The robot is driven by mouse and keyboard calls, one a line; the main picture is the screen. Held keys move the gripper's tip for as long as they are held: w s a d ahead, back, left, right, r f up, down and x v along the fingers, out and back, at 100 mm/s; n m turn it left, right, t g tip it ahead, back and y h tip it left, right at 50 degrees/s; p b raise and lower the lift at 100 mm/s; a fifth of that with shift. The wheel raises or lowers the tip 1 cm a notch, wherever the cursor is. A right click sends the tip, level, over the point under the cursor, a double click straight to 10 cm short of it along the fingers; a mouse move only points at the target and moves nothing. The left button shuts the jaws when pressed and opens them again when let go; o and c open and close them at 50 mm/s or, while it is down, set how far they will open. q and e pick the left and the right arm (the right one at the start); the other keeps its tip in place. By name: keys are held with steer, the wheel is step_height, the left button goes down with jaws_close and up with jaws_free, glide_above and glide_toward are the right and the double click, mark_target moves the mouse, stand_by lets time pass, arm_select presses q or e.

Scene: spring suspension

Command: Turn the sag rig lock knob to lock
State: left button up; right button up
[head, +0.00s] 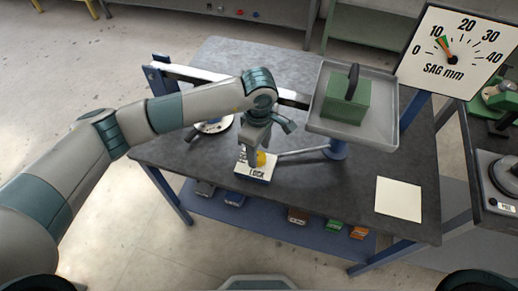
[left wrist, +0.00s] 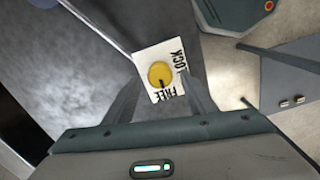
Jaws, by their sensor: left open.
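The lock knob is a round yellow knob (left wrist: 160,72) on a white plate (left wrist: 150,54) marked LOCK and FREE. A dark mark on the knob points toward the word FREE. In the head view the knob (head: 262,159) is partly hidden by my gripper, and its plate (head: 253,179) lies at the front of the dark table. My left gripper (head: 259,150) hangs right over the knob, pointing down. In the left wrist view its open fingers reach down on either side of the knob; I cannot tell whether they touch it. My right gripper is not in view.
A grey tray (head: 385,122) holding a green weight (head: 349,104) stands on a blue post, right of my gripper. A rod runs from near the plate to the post. A SAG mm dial (head: 456,38) stands behind right. A blank card (head: 398,199) lies on the table's right.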

arm_select(q)
steer(key=shift+f, duration=0.75)
steer(key=c, duration=1)
steer(key=shift+c, duration=0.2)
